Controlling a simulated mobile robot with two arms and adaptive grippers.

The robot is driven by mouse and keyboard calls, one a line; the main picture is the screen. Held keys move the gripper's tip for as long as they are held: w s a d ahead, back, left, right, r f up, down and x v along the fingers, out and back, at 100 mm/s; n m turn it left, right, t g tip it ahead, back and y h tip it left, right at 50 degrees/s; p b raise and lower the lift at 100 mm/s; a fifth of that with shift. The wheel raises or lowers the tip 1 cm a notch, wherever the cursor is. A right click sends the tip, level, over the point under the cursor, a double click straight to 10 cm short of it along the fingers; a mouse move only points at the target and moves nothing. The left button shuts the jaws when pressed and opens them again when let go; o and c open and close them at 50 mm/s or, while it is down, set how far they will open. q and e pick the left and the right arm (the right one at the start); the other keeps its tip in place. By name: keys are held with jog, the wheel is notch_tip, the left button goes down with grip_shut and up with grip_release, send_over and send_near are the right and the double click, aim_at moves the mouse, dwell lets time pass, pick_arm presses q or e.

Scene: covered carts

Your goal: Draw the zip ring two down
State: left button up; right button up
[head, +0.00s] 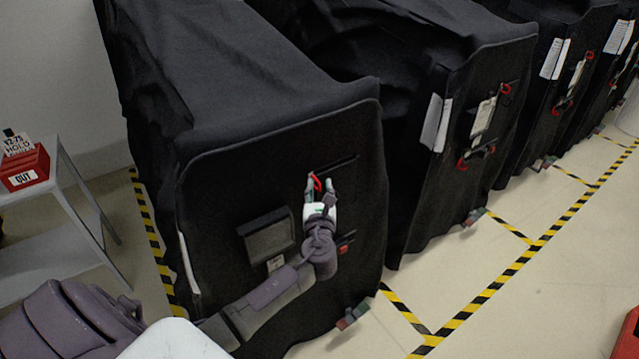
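The nearest cart has a black cover (215,190). A red zip ring (317,183) shows high on its front, by a dark horizontal strip. My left gripper (321,186) is in front of the cover at this ring. Its fingertips look apart, with the red ring close to the left finger; I cannot tell whether they touch. A second red piece (344,249) shows lower on the front, just right of my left wrist, partly hidden. My arm hides part of the cover's front. My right gripper is not in view.
More black-covered carts (400,130) stand in a row to the right, with red rings (506,89) and paper sheets. A grey side table (70,205) with a red box (24,168) stands at left.

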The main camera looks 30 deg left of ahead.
pick_arm(q)
jog(key=shift+w+a, duration=0.3)
jog(key=shift+w, duration=0.1)
grip_shut()
